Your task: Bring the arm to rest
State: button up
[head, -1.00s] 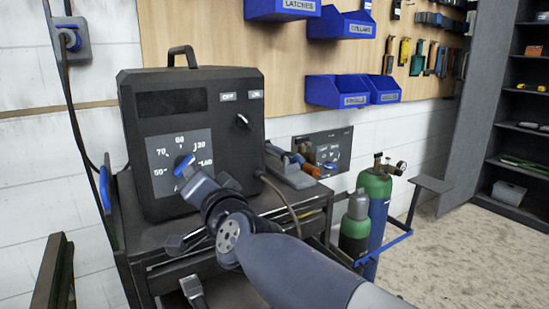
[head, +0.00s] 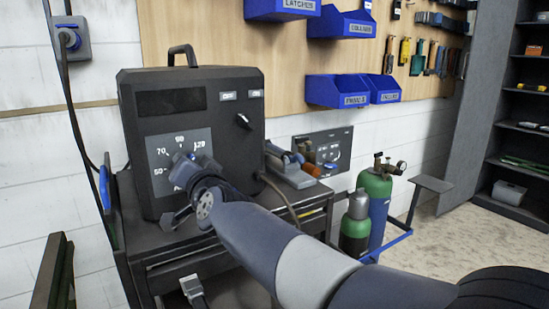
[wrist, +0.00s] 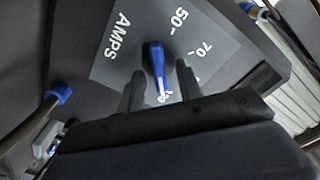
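The black welding machine (head: 225,165) stands on a dark cart, with a grey AMPS dial plate (head: 168,150) on its front. My gripper (head: 182,192) is close in front of that plate in the head view and covers part of it. In the wrist view the blue dial knob (wrist: 158,68) with a white tip lies between the two fingers of my gripper (wrist: 160,78). The fingers are apart, with gaps visible on both sides of the knob. Its tip points toward a number partly hidden by my gripper. I cannot tell whether a finger touches the knob.
The cart (head: 200,250) has a blue handle at its left. A torch on a holder (head: 290,165) lies right of the machine. Blue bins (head: 340,90) hang on the wall. The floor at right is open.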

jog(key=n+p, duration=0.1)
jog(key=n, duration=0.5)
jog(key=shift+s+a+r, duration=0.1)
jog(key=shift+r, duration=0.05)
dwell(0.3)
